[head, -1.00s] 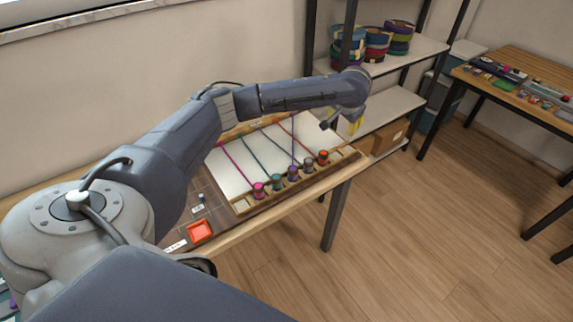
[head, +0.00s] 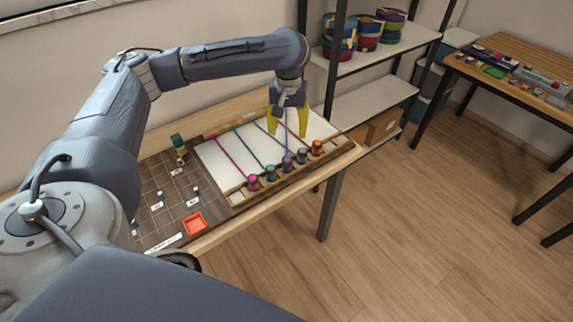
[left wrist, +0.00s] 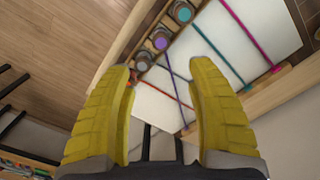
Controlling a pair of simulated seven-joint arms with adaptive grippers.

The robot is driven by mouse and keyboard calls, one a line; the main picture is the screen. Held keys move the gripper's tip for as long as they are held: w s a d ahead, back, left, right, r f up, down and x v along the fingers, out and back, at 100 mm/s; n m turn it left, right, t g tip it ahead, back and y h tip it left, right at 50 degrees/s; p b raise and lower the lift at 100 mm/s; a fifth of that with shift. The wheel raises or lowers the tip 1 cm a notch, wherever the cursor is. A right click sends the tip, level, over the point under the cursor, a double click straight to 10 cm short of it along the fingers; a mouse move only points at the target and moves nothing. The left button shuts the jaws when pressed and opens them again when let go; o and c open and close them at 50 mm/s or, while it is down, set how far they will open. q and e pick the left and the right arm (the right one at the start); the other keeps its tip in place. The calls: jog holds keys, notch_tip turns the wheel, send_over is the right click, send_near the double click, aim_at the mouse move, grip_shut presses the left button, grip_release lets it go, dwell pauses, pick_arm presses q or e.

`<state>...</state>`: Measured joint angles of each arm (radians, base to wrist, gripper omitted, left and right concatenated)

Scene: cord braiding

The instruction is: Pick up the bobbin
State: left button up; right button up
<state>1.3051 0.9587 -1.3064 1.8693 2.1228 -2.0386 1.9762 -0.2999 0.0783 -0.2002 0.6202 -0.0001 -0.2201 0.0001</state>
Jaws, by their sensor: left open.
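Several bobbins stand in a row along the front rail of the white braiding board (head: 225,180): magenta (head: 254,183), teal (head: 270,173), purple (head: 287,163), grey (head: 302,156) and orange-red (head: 317,148). Coloured cords run back from them over the board. My left gripper (head: 288,132) points down over the board's back right part, behind the row, open with nothing between its yellow fingers. In the left wrist view the teal (left wrist: 183,12), purple (left wrist: 161,40) and grey (left wrist: 143,62) bobbins show beyond the open fingers (left wrist: 162,68). My right gripper is not in view.
A green-topped bobbin (head: 179,145) stands on the gridded mat (head: 155,180) left of the board, near small pegs and a red-orange tray (head: 195,224). Woven baskets (head: 370,33) sit on the shelf.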

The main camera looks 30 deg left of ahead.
aim_at(287, 159)
pick_arm(q)
jog(key=shift+a+f, duration=0.1)
jog(key=shift+f, duration=7.35)
grip_shut()
